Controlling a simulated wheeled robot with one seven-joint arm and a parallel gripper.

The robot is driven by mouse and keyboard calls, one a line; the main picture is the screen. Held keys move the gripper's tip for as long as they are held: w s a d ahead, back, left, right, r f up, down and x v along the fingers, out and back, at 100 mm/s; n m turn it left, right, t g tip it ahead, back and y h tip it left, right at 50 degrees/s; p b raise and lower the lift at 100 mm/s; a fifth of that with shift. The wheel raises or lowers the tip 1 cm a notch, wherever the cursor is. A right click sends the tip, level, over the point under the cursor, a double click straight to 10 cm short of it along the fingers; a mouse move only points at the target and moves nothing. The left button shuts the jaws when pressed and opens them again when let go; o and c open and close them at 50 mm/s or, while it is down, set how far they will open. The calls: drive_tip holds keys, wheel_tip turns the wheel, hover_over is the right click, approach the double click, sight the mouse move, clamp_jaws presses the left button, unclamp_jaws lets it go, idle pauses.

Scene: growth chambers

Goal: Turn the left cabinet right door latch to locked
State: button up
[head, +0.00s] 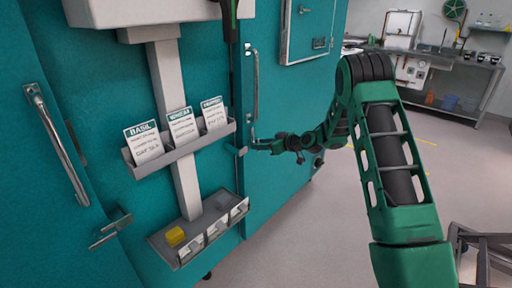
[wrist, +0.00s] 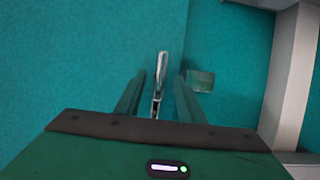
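A teal cabinet door with a long vertical handle (head: 255,85) stands at the middle of the head view. Below the handle, a small grey latch (head: 238,150) sits near the door's edge, partly hard to make out. My gripper (head: 254,145) reaches in from the right at latch height, close to the door face. In the wrist view my gripper (wrist: 161,80) is open. A slim metal latch lever (wrist: 161,72) stands roughly upright between its two fingers, with a gap on each side. A squarish teal block (wrist: 200,80) is just right of the right finger.
A pale post (head: 172,100) with a card rack (head: 180,148) and a lower tray (head: 165,243) stands left of my gripper. Another door handle (head: 57,142) and latch (head: 110,230) are at far left. Open floor (head: 310,240) lies to the right.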

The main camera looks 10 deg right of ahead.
drive_tip(key=shift+x, duration=1.1)
clamp_jaws()
drive_tip(key=shift+a, duration=0.3)
